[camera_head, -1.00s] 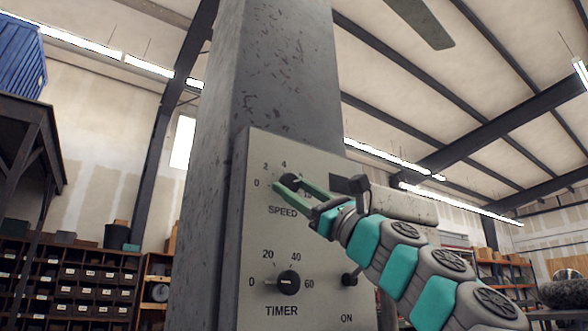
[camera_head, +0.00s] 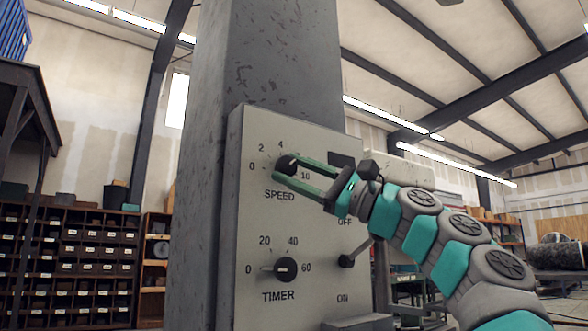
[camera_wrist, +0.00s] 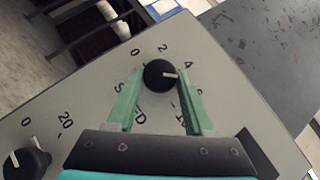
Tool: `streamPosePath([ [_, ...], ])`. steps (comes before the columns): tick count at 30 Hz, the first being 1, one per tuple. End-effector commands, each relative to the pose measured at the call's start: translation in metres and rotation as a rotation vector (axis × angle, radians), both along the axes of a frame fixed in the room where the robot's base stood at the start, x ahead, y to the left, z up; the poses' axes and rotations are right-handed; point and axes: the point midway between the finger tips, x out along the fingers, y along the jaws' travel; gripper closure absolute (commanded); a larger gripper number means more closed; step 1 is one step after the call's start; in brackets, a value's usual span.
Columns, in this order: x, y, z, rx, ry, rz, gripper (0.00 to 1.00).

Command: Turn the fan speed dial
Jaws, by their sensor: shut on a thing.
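The fan speed dial (camera_head: 288,163) is a round black knob with a white mark, above the word SPEED on a pale control panel (camera_head: 262,222). My gripper (camera_head: 287,167) comes in from the right, its two green fingers on either side of the knob. In the wrist view, the knob (camera_wrist: 160,75) sits between the fingertips (camera_wrist: 160,76), and my gripper is shut on it. The white mark points to between 4 and 6 there. Part of the number scale is hidden behind the fingers.
A black TIMER dial (camera_head: 285,269) sits below the speed dial, and a switch lever (camera_head: 347,260) is to its right, between OFF and ON. The panel is fixed to a grey column (camera_head: 265,60). Storage shelves (camera_head: 70,260) stand at the left.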

Motion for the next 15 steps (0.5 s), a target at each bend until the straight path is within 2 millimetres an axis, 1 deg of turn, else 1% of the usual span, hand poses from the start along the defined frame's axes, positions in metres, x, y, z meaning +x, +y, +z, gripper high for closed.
streamPosePath([
  [15, 0.0011, 0.0007, 0.0001, -0.033, -0.022, -0.001, 1.0],
])
